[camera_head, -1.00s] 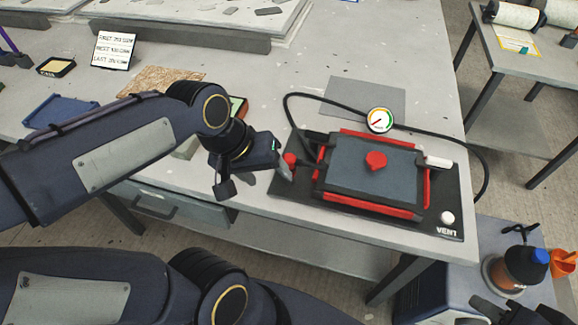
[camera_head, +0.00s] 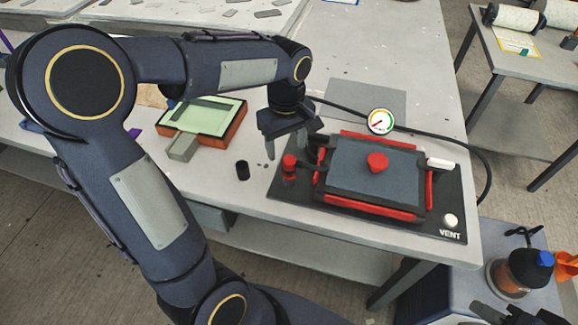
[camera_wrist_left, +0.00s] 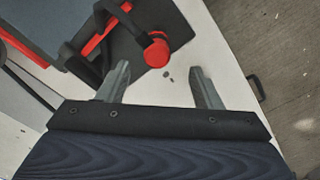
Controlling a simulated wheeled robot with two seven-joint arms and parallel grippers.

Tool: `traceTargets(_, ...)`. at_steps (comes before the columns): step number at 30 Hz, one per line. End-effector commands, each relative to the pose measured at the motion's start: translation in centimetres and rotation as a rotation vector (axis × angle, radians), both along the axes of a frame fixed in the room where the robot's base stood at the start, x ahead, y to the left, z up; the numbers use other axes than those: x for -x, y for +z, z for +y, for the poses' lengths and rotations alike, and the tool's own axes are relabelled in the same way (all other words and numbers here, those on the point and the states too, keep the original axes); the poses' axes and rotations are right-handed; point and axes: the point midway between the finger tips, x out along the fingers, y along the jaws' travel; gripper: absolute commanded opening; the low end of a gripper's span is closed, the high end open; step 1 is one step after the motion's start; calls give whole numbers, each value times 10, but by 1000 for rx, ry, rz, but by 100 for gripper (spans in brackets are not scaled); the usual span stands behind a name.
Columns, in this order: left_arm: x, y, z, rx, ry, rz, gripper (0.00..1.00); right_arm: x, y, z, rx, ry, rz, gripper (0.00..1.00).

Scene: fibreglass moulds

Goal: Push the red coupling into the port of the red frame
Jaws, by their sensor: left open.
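The red frame (camera_head: 370,212) lies flat on a black base plate (camera_head: 286,207), around a grey-blue panel. A red knob-like piece (camera_head: 377,161) stands at the panel's middle. A red-topped post (camera_head: 289,166) stands at the plate's left end, beside black fittings; I cannot tell which red piece is the coupling, and the port is not clear. My left gripper (camera_head: 285,150) is open and empty, just above and behind the post. In the left wrist view, the post's red top (camera_wrist_left: 157,50) lies beyond the open fingers (camera_wrist_left: 160,80). Dark parts at the bottom right look like my right gripper (camera_head: 508,309); its jaws are unclear.
A black hose runs behind the frame past a pressure gauge (camera_head: 380,121). A black cup (camera_head: 243,170) and an orange-edged tray (camera_head: 236,127) stand to the left. A white handle (camera_head: 440,163) and white vent knob (camera_head: 450,220) are on the right.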

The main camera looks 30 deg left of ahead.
Motion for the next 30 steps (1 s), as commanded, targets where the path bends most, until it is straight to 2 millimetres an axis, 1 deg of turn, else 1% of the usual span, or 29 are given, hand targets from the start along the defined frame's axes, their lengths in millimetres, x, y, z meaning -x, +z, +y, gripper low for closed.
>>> traceTargets(7,1,-24,0,0,-1,4,59,0,-1,0,0,0,0,36)
traceTargets(17,0,-28,-1,1,-1,2,59,0,-1,0,0,0,0,36)
traceTargets(20,0,-40,-3,0,-2,5,59,0,0,0,0,0,0,36)
traceTargets(25,-1,-67,-5,0,-1,5,59,0,1,0,0,0,0,36)
traceTargets(27,-1,-74,-5,0,-2,5,59,0,1,0,0,0,0,36)
traceTargets(30,-2,-78,-5,1,-1,1,59,0,1,0,0,0,0,36)
